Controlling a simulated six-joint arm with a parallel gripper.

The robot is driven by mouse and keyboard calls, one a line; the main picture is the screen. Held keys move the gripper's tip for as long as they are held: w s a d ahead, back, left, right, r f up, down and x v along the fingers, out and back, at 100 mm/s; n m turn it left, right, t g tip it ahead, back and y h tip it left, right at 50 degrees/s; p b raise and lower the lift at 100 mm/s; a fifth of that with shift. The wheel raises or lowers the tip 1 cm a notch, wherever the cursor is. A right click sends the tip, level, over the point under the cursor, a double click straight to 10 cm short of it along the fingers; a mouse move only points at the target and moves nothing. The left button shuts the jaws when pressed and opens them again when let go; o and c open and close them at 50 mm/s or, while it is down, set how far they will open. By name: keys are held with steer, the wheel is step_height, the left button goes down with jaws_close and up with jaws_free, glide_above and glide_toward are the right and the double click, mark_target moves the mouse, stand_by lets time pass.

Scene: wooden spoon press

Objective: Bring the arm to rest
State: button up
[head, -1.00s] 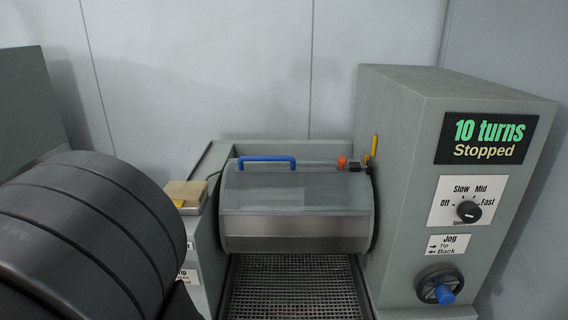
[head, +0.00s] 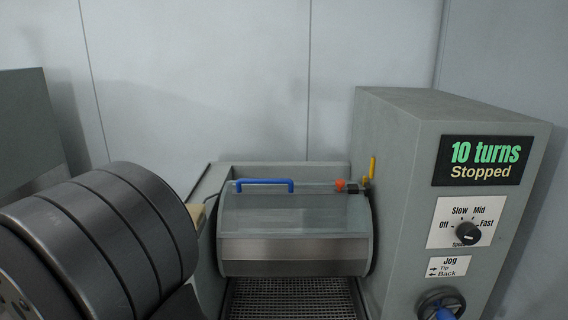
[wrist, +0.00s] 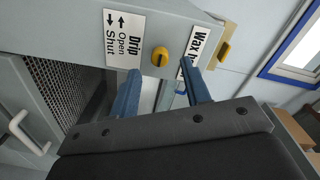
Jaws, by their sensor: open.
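My gripper (wrist: 160,72) shows in the wrist view with two blue fingers spread apart and nothing between them. In the head view my dark arm link fills the lower left, and the gripper is not seen there. The drum guard (head: 295,225), with a blue handle (head: 264,185), is down over the machine. The display (head: 485,160) reads "10 turns Stopped".
The grey control cabinet (head: 392,190) stands at the right with a speed dial (head: 468,233) and a jog knob (head: 440,303). A mesh grate (head: 290,298) lies below the guard. A white handle (wrist: 28,132) shows at the left of the wrist view. The back wall is bare.

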stand_by(0.5)
steer(key=s, duration=1.3)
steer(key=w+n, duration=0.7)
steer(key=w, duration=1)
stand_by(0.9)
steer(key=shift+w+f, duration=0.1)
stand_by(0.4)
steer(key=shift+s+m, duration=0.5)
steer(key=shift+m, duration=0.65)
steer(key=shift+s+m, duration=0.55)
steer(key=shift+m, duration=0.65)
steer(key=shift+s+m, duration=0.5)
steer(key=shift+m, duration=0.65)
